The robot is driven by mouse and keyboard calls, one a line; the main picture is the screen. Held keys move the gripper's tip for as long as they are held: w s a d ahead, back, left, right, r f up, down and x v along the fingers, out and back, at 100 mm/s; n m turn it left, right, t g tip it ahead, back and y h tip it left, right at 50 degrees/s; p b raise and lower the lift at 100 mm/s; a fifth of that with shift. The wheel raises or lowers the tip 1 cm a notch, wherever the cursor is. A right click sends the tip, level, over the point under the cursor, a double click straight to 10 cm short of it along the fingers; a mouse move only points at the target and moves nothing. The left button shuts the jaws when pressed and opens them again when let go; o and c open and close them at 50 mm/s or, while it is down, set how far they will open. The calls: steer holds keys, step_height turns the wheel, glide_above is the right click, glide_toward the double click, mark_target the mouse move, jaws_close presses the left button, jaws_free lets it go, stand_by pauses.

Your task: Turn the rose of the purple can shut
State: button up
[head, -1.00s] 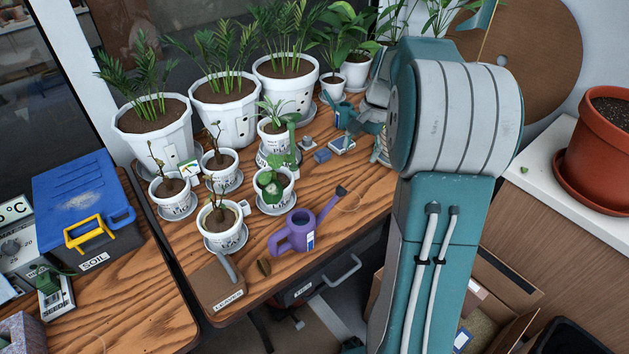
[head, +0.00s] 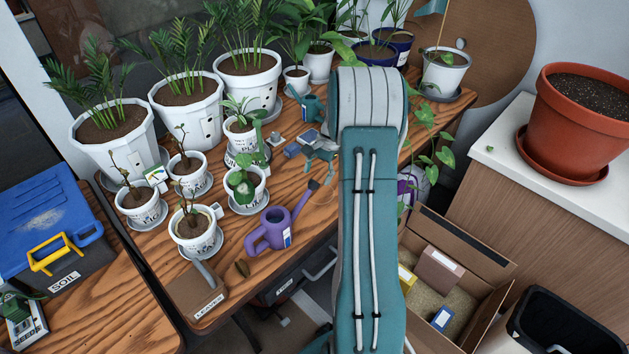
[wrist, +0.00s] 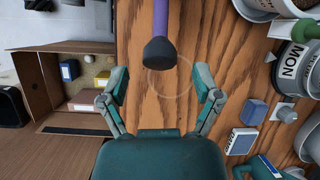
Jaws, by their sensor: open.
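The purple watering can (head: 275,233) stands on the wooden bench near its front edge, its spout pointing up and right. Its dark grey rose (head: 314,184) sits at the spout's tip. In the wrist view the rose (wrist: 160,50) lies ahead of my gripper (wrist: 160,80), centred between the spread fingers, with the purple spout (wrist: 161,15) running off the top edge. My gripper is open and empty; no finger appears to touch the rose. In the head view my arm partly hides the gripper (head: 320,155).
A blue block (wrist: 254,112), a blue-and-white box (wrist: 241,141) and a small grey knob (wrist: 286,113) lie beside my gripper. Potted plants crowd the can's left, including a small white pot (head: 195,232). An open cardboard box (head: 455,275) stands below, right of the bench.

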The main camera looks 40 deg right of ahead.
steer(key=shift+x, duration=1.2)
jaws_close()
